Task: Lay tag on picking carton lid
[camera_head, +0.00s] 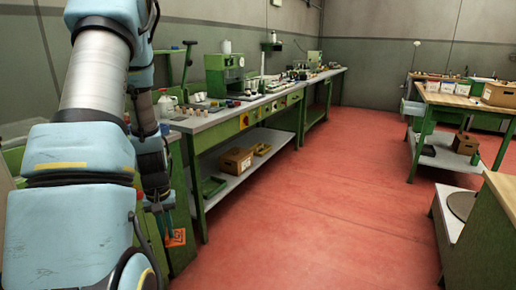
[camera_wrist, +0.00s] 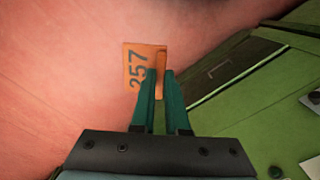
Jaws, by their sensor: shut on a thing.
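In the head view the tag (camera_head: 176,238) hangs low beside the near end of the green bench, above the red floor. My gripper (camera_head: 166,218) is small there, below my arm. A cardboard carton (camera_head: 498,94) stands on the right-hand table; I cannot tell whether it is the picking carton or make out its lid.
A long green bench (camera_head: 212,123) with a green machine (camera_head: 224,75) and small items runs along the left. An open carton (camera_head: 235,161) is on its lower shelf. Another carton (camera_head: 465,143) is under the right table (camera_head: 450,99). The red floor between is clear.

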